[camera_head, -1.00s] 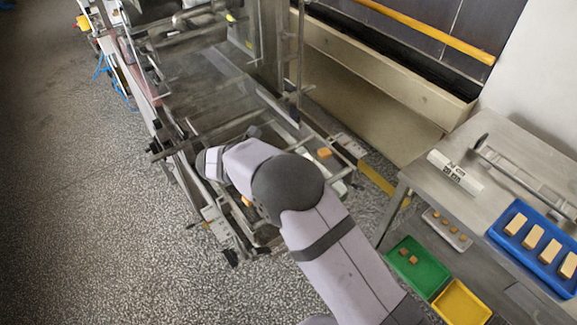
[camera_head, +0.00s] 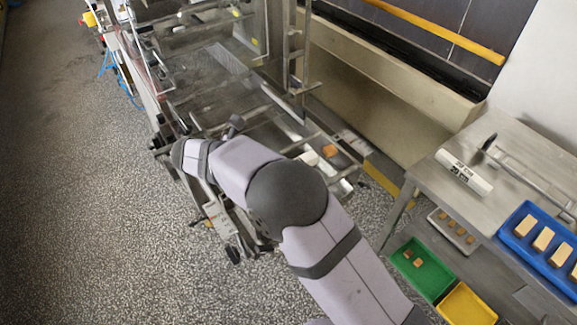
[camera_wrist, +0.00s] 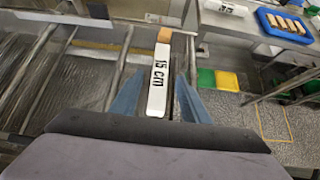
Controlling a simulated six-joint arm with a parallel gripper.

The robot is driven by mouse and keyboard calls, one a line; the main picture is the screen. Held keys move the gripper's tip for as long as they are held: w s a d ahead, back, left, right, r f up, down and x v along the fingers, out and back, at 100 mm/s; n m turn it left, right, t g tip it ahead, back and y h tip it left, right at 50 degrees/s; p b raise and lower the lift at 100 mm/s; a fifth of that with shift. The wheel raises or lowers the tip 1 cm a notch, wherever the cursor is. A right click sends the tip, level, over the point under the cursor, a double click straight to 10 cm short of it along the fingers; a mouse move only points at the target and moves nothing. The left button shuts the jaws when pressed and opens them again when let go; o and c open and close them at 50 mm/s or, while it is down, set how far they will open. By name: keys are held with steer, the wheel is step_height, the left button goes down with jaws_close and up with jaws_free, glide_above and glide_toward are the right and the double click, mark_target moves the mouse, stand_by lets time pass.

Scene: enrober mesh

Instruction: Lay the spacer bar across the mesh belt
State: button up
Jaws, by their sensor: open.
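A white bar marked "15 cm" (camera_wrist: 158,85) shows in the wrist view between the two blue fingers of my gripper (camera_wrist: 157,97). The fingers stand apart, one on each side of it; I cannot tell whether either touches it. A tan block (camera_wrist: 165,34) is at the bar's far end. In the head view the tan block (camera_head: 330,151) sits on the machine's frame, with a short white piece (camera_head: 310,158) beside it. The mesh belt (camera_head: 212,92) runs back through the metal frame. My gripper is hidden behind my arm in the head view.
A steel table (camera_head: 440,180) at the right holds another white labelled bar (camera_head: 463,172) and a blue tray (camera_head: 515,218) of tan blocks. Green (camera_head: 408,255) and yellow (camera_head: 468,303) trays are lower down. Metal rails (camera_wrist: 40,75) cross the machine near my gripper. Speckled floor is clear at left.

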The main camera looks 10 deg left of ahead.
steer(key=shift+b+v, duration=0.65)
steer(key=shift+v, duration=2.35)
steer(key=shift+d, duration=0.15)
steer(key=d+m+g, duration=0.1)
steer(key=d, duration=0.2)
steer(key=d+f+m+g, duration=0.1)
steer(key=d+m, duration=0.1)
steer(key=d, duration=0.1)
steer(key=d+f+m, duration=0.1)
steer(key=d, duration=0.2)
steer(key=shift+w+d+g, duration=0.2)
steer(key=shift+g, duration=0.2)
steer(key=s+d+f+m+g+y, duration=0.2)
steer(key=s+d+f+m+y, duration=0.1)
steer(key=s+d+m, duration=0.6)
steer(key=s+d+f+m+g+y, duration=0.2)
steer(key=s+d+f+m+y, duration=0.2)
steer(key=s+d+m, duration=0.6)
steer(key=d+f+m, duration=0.1)
steer(key=d+m, duration=0.1)
steer(key=m, duration=0.2)
steer(key=shift+s+g, duration=0.2)
steer(key=shift+g, duration=0.1)
